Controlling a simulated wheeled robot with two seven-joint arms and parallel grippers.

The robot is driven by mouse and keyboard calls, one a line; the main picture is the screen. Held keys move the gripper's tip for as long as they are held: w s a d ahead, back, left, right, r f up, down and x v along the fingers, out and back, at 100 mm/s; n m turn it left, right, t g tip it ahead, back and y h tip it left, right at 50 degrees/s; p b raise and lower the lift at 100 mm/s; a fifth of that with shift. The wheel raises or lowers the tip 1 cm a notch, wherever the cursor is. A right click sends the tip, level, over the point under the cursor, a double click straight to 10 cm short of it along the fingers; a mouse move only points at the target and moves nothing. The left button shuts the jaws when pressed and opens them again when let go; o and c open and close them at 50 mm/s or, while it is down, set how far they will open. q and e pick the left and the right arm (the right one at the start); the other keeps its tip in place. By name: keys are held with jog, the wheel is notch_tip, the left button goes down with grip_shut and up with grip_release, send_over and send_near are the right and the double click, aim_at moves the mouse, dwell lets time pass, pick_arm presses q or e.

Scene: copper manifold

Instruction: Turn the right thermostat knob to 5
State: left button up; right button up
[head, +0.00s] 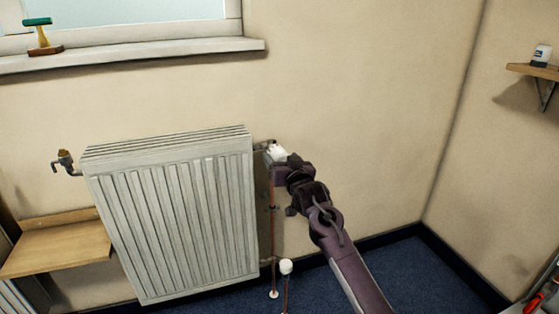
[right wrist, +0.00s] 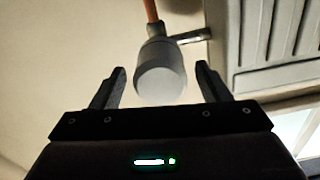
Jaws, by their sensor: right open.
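The right thermostat knob (head: 276,153) is a white cylinder at the upper right corner of the white radiator (head: 180,215). My right gripper (head: 280,163) is at the knob and partly covers it in the head view. In the right wrist view the pale knob (right wrist: 161,78) stands between the two dark fingers of the right gripper (right wrist: 160,68), with a visible gap on each side. That gripper is open and holds nothing. No readable numbers show on the knob. My left gripper is not in view.
A wooden shelf (head: 55,243) is at left, another (head: 535,71) at far right. The wall right of my arm is clear.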

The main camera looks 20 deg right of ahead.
jog(key=shift+w, duration=0.9)
jog(key=c, duration=1)
jog(key=shift+o, duration=0.2)
